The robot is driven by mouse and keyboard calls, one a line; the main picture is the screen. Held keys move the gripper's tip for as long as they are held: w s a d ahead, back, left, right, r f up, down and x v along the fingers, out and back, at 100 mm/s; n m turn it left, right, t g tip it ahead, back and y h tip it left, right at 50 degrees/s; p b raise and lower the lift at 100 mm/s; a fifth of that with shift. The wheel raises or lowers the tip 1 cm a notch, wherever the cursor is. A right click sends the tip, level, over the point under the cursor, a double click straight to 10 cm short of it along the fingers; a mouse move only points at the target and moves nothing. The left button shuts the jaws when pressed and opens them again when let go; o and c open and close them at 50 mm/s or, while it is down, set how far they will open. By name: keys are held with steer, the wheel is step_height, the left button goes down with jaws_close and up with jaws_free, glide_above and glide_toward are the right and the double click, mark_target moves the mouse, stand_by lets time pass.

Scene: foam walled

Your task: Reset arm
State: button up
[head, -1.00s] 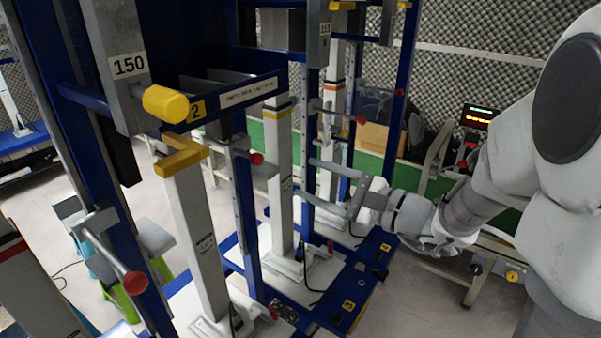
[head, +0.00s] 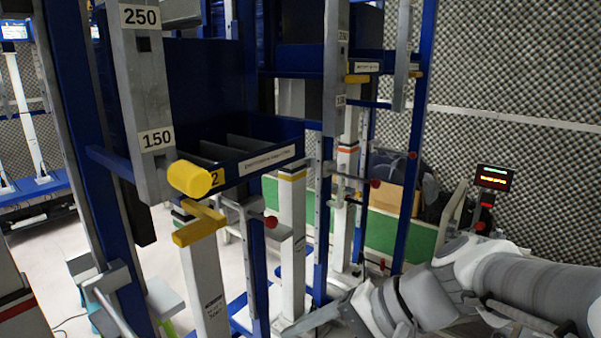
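My arm comes in from the right edge of the head view and reaches left, low in the picture. My gripper (head: 308,322) is at the lower middle, in front of the base of a white post with a yellow band (head: 292,215). Its fingers are small and partly cut by the bottom edge, so I cannot tell whether they are open or shut. I see no object held in it.
Blue frames with grey columns (head: 140,90) and a blue tray (head: 245,160) fill the left and middle. A yellow knob (head: 195,179) and a red-tipped lever (head: 270,222) stick out. A cardboard box (head: 388,194) and a lit display (head: 494,178) stand behind my arm. Foam covers the walls.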

steer(key=s+d+r+n+t+h, duration=0.1)
steer(key=s+d+n+t+h, duration=0.15)
steer(key=d+h, duration=0.3)
steer(key=s+d+n+t+h, duration=0.1)
steer(key=d+n+h, duration=0.25)
steer(key=d, duration=0.25)
step_height(320, 180, up, 17)
steer(key=p, duration=1.6)
steer(key=shift+s+d+f, duration=0.15)
steer(key=shift+d, duration=0.3)
